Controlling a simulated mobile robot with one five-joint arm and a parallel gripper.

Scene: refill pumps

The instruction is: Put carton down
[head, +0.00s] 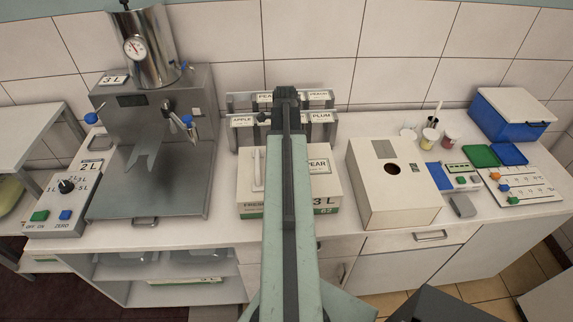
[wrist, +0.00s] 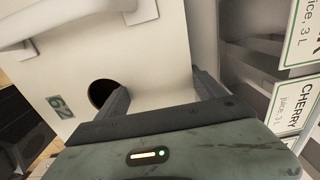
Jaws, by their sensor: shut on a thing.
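The white pear carton (head: 322,190), with a green lower band, a "3 L" mark and "62", sits at the middle of the counter in the head view, partly hidden behind my arm. In the wrist view the carton (wrist: 150,45) fills the upper left, with a pale handle, a dark round hole and the green "62" tag. My gripper (wrist: 160,85) is shut on the carton, its two dark fingers against it. In the head view my arm hides the fingers. I cannot tell whether the carton's base touches the counter.
Labelled juice holders (head: 322,118) stand close behind the carton; a cherry label (wrist: 290,105) shows in the wrist view. A steel filling machine (head: 150,150) is at left, a beige box with a hole (head: 395,205) at right. A narrow counter strip (head: 225,190) is clear at the carton's left.

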